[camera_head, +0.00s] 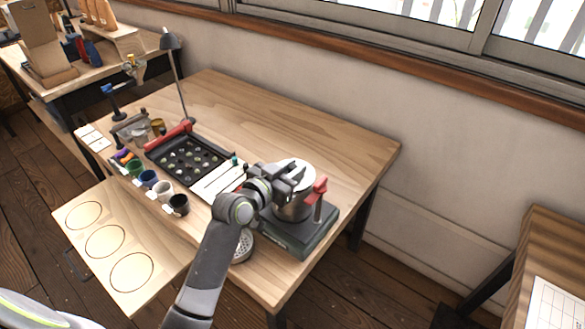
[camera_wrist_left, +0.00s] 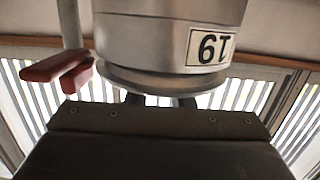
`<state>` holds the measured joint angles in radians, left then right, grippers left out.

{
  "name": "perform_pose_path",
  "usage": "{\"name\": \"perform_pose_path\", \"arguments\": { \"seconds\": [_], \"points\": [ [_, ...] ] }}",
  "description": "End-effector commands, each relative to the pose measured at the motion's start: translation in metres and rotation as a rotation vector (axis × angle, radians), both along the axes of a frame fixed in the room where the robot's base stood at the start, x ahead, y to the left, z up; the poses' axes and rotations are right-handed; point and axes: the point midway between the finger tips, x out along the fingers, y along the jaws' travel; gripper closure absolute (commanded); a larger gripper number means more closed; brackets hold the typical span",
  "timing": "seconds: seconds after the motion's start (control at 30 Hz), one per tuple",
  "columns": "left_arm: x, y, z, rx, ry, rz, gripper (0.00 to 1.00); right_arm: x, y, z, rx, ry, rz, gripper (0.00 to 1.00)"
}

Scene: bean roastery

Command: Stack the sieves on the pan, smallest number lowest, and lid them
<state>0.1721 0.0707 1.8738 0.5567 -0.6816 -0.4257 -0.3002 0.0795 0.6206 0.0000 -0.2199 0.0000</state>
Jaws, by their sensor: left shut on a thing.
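My left gripper (camera_head: 290,180) is shut on a metal sieve (camera_head: 300,168). Another round metal piece with a perforated face (camera_head: 243,247) lies beside the base, partly behind my arm. I cannot make out a separate lid. My right gripper is not in view.
A red clamp handle (camera_head: 320,187) rises beside the cylinder; it also shows in the left wrist view (camera_wrist_left: 58,68). A black tray (camera_head: 188,158), a white sheet (camera_head: 218,182) and several cups (camera_head: 162,190) stand left. The side board (camera_head: 108,265) has three empty rings. The table's back right is clear.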

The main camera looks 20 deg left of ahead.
Motion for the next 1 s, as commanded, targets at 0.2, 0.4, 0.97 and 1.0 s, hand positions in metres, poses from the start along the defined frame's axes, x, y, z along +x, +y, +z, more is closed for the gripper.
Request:
{"name": "perform_pose_path", "arguments": {
  "seconds": [0.2, 0.4, 0.97, 1.0],
  "points": [
    [0.0, 0.0, 0.0, 0.0, -0.001, 0.0, 1.0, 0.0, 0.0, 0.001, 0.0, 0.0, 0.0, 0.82],
    [0.0, 0.0, -0.002, 0.0, -0.001, 0.0, 1.0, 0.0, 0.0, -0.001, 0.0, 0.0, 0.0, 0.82],
    [0.0, 0.0, -0.012, 0.0, -0.001, 0.0, 0.77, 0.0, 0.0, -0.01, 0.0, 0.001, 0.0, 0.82],
    [0.0, 0.0, -0.011, 0.0, -0.001, 0.0, 0.72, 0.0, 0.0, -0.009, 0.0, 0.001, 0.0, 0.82]
  ]
}}
